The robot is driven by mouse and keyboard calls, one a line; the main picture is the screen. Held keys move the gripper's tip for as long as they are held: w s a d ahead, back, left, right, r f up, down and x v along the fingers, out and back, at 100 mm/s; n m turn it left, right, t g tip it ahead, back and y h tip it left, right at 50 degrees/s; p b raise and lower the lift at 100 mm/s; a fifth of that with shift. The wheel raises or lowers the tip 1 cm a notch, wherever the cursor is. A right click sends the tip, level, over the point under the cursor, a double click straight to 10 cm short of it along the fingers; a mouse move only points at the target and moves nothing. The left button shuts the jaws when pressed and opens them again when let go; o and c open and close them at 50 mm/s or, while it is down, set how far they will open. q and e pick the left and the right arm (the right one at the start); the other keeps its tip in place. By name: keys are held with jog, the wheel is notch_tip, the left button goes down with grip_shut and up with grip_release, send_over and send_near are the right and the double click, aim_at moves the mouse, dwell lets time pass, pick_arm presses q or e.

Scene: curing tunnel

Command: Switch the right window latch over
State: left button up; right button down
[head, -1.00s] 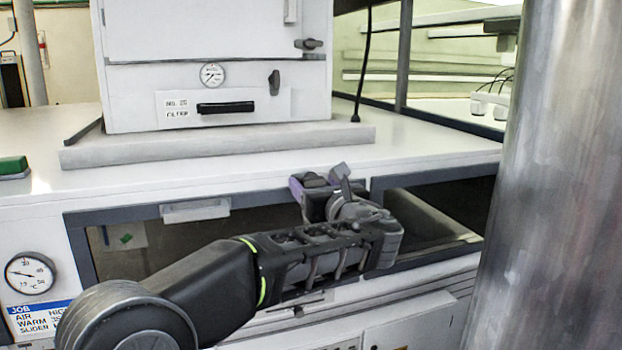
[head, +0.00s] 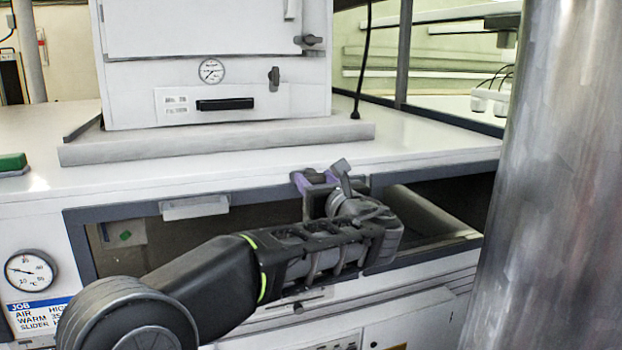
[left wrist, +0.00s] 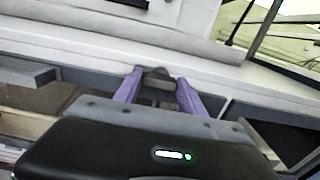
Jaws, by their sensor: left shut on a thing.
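My left gripper (head: 317,179) reaches the dark window frame under the white top, between the two window openings. Its purple fingers are shut on a small dark piece, which I take to be the right window latch (left wrist: 158,77). In the left wrist view the fingers (left wrist: 157,88) stand on either side of it. In the head view the gripper and wrist hide most of the latch, so I cannot tell its exact setting. The right window (head: 440,205) is partly behind my arm. My right gripper is not in view.
A white cabinet (head: 215,65) with a gauge and black handle stands on the white top (head: 440,145). A pale handle (head: 195,207) sits on the left window's frame. A large metal column (head: 550,190) blocks the right side. A green block (head: 12,162) lies far left.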

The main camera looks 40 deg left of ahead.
pick_arm(q)
jog(key=shift+a+f, duration=0.1)
jog(key=shift+c, duration=0.2)
jog(key=n+b, duration=0.2)
jog(key=shift+s+f+b, duration=0.1)
jog(key=shift+f+b, duration=0.05)
jog(key=shift+b, duration=0.15)
jog(key=n+b, duration=1.2)
jog(key=n, duration=0.1)
jog(key=shift+r+n+b, duration=0.25)
jog(key=shift+n+b, duration=0.8)
jog(key=shift+n, duration=0.55)
jog(key=o, duration=1.4)
jog(key=shift+c, duration=0.2)
